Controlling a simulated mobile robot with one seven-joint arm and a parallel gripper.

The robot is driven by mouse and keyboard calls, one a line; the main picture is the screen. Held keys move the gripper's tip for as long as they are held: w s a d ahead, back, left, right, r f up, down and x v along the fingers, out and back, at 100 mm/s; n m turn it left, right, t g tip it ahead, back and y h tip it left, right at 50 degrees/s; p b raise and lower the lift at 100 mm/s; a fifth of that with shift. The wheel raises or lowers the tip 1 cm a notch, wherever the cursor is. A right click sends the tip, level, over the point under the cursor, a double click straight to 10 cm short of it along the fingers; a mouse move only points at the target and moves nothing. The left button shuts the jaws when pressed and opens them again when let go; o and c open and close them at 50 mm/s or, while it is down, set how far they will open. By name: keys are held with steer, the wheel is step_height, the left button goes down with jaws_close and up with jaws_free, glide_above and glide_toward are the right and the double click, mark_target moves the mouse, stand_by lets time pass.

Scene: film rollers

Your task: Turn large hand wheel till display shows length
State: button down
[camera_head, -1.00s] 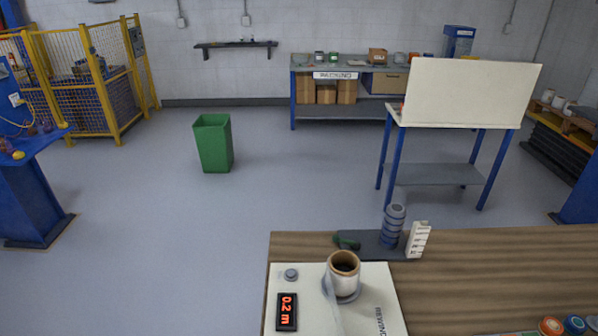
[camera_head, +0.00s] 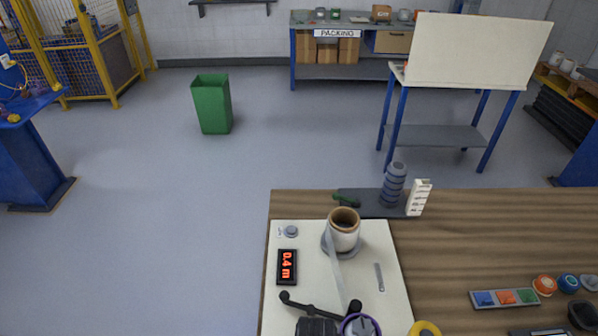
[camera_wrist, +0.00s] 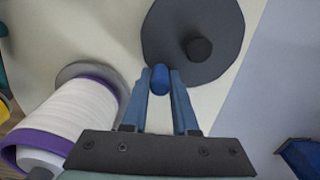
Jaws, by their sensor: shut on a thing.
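In the wrist view the hand wheel is a dark grey disc (camera_wrist: 190,20) with a black hub. A blue grip (camera_wrist: 160,74) stands near its lower left rim. My gripper (camera_wrist: 159,83) is shut on this blue grip, one finger on each side. In the head view the black display (camera_head: 287,267) shows 0.4 m in red. I cannot make out the hand wheel or my gripper clearly in the head view.
A cream roll (camera_head: 343,233) on the white panel (camera_head: 377,250) has a strip running from it. A dark two-ended bar (camera_head: 320,306) lies nearer. A purple-rimmed spool (camera_wrist: 75,120) stands left of my gripper. Wooden bench top (camera_head: 460,250) is partly clear to the right.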

steer(key=shift+s+a, duration=0.15)
steer(key=shift+s, duration=0.05)
steer(key=c, duration=1.6)
jaws_free()
steer(key=shift+w+a+f, duration=0.1)
steer(key=shift+w+a, duration=0.15)
steer(key=shift+a, duration=0.2)
steer(key=shift+w+a+f, duration=0.1)
steer(key=shift+w+a, duration=0.1)
steer(key=shift+a, duration=0.25)
steer(key=c, duration=1)
jaws_free()
steer(key=shift+s+d, duration=0.1)
steer(key=o, duration=1)
steer(key=shift+r, duration=0.1)
steer(key=shift+d, duration=0.1)
steer(key=shift+w+r, duration=0.15)
steer(key=shift+w, duration=0.05)
step_height(320, 180, up, 7)
steer(key=p, duration=0.6)
steer(key=shift+p, duration=0.4)
